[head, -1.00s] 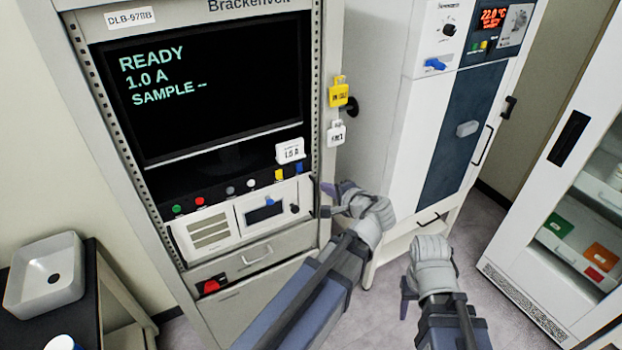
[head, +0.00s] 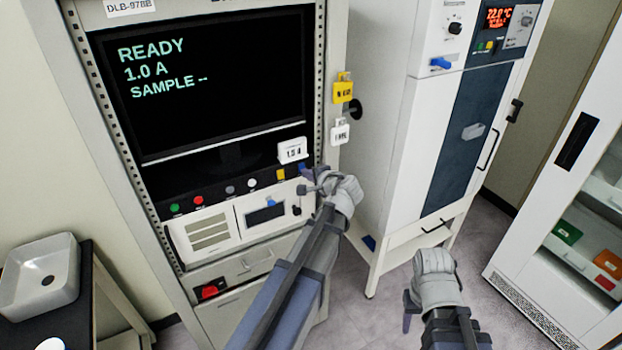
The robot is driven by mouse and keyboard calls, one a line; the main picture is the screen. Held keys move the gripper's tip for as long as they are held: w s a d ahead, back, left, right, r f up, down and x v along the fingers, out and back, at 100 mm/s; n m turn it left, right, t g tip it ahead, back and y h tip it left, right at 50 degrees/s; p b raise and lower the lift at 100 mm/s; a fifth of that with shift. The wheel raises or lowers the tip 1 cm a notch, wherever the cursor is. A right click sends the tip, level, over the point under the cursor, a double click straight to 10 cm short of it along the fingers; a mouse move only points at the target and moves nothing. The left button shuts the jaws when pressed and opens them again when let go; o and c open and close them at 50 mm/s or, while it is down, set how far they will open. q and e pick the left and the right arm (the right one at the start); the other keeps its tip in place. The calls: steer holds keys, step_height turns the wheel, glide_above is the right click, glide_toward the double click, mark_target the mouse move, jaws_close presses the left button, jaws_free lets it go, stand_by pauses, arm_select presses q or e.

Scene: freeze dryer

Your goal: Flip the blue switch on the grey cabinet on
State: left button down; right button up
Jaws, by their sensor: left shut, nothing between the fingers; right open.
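The grey cabinet (head: 325,60) is a tall rack with a black screen reading READY. A small blue switch (head: 271,201) sits on the white panel in its lower part, above a dark display window. My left gripper (head: 306,188) is shut and empty, just right of this panel and apart from the blue switch. Its fingers lie close below a blue button (head: 303,168) at the right end of the button row and partly cover that area; I cannot tell whether they touch it. My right gripper (head: 409,305) is open and empty, low over the floor at the right.
A white cabinet (head: 390,140) with another blue lever (head: 441,64) stands to the right. A glass-fronted cabinet (head: 540,210) is at far right. Yellow (head: 343,92) and white tags hang on the rack's right edge. A sink (head: 40,275) is at left.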

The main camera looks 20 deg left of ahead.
steer(key=shift+f, duration=0.1)
stand_by(0.5)
steer(key=shift+r+p, duration=0.75)
steer(key=shift+r, duration=0.05)
